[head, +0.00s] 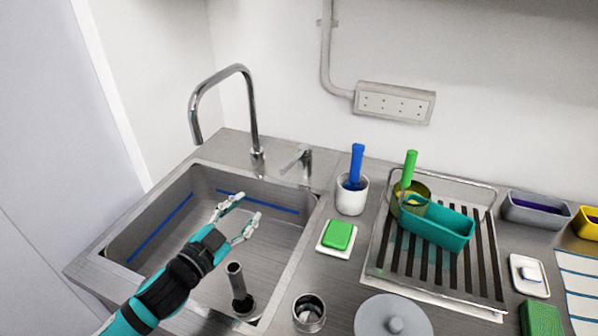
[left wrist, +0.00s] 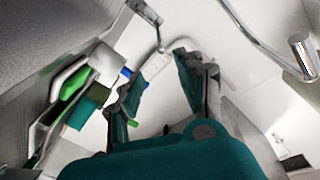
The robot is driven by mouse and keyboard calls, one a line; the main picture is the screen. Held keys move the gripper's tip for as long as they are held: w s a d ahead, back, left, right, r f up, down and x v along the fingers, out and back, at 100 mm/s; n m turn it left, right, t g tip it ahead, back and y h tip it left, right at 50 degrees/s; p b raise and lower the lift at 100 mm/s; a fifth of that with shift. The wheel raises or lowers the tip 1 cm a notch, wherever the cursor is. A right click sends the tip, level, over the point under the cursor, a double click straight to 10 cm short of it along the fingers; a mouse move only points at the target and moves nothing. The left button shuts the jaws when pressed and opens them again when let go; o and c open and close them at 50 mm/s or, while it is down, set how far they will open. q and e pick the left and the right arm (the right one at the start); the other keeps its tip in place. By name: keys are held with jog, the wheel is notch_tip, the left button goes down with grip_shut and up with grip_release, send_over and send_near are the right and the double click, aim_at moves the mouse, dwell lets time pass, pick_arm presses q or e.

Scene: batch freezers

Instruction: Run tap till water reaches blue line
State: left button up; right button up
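The steel sink basin (head: 285,262) has a blue line (head: 160,228) along its left and back inner walls. I make out no water surface in it, and no stream from the spout. The curved tap spout (head: 195,120) rises behind the basin; its end shows in the left wrist view (left wrist: 302,55). The tap lever (head: 297,159) stands on the counter right of the spout's base. My left gripper (head: 249,206) is over the basin, in front of and below the lever, apart from it. Its fingers are spread and empty, also in the left wrist view (left wrist: 160,68). My right gripper is not in view.
A standpipe (head: 237,280) stands in the basin's front right. Right of the sink are a white cup (head: 352,199) with a blue-handled brush, a green sponge (head: 338,234), a metal cup (head: 308,314) and a drying rack (head: 440,290) with a teal tub (head: 440,226).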

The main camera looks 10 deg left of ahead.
pick_arm(q)
jog(key=p, duration=0.3)
send_near(285, 167)
jog(key=x, duration=0.7)
jog(key=shift+w+d+f, duration=0.15)
jog(key=shift+w+f, duration=0.05)
jog(key=shift+w, duration=0.3)
jog(key=shift+w+d+f, duration=0.15)
jog(key=shift+w+f, duration=0.1)
jog(key=shift+w, duration=0.25)
jog(key=shift+w+d, duration=0.2)
jog(key=shift+w, duration=0.3)
jog(key=shift+f, duration=0.1)
jog(key=c, duration=0.8)
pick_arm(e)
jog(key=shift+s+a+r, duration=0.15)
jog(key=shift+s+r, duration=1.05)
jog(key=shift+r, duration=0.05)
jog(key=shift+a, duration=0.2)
